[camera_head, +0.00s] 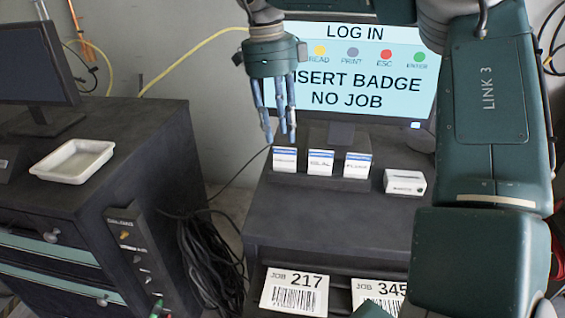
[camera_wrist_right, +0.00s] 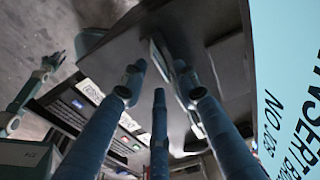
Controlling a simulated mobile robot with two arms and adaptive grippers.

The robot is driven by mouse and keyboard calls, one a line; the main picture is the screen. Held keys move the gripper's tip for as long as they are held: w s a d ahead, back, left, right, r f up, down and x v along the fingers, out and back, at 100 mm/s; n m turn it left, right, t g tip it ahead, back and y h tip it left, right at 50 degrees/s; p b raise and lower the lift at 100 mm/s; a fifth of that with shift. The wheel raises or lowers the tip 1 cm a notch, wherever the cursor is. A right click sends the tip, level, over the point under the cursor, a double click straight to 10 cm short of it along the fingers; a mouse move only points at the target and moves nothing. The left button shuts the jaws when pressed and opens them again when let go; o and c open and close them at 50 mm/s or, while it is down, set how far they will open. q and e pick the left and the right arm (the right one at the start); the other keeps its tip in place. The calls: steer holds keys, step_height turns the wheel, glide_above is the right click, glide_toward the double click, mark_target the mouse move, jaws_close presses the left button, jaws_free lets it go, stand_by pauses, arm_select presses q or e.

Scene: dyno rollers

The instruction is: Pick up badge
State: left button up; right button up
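Three small white badges with blue tops stand in a row in a dark rack on the black cabinet in the head view: a left badge (camera_head: 284,160), a middle badge (camera_head: 320,163) and a right badge (camera_head: 357,166). My right gripper (camera_head: 280,137) points down just above the left badge. Its long blue fingers are spread and seem to hold nothing. In the right wrist view the fingers (camera_wrist_right: 159,80) stand apart, with a thin pale edge beyond them that I cannot identify. My left gripper is not in the head view; a teal jointed part (camera_wrist_right: 45,65) in the wrist view may belong to it.
A monitor (camera_head: 345,70) reading "INSERT BADGE NO JOB" stands behind the rack. A small white box (camera_head: 404,182) is right of the badges. Job cards 217 (camera_head: 294,291) and 345 (camera_head: 378,294) lie at the front. A white tray (camera_head: 72,160) is on the left cabinet.

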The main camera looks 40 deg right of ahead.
mark_target(284, 152)
steer(key=shift+s+d+f, duration=0.15)
steer(key=shift+s+f, duration=0.15)
steer(key=shift+f, duration=0.25)
steer(key=f+p, duration=0.1)
steer(key=f, duration=0.2)
steer(key=f+p, duration=0.1)
steer(key=shift+s+f+p, duration=0.2)
steer(key=shift+s+p, duration=0.05)
steer(key=shift+p, duration=0.1)
steer(key=shift+f, duration=0.3)
jaws_close()
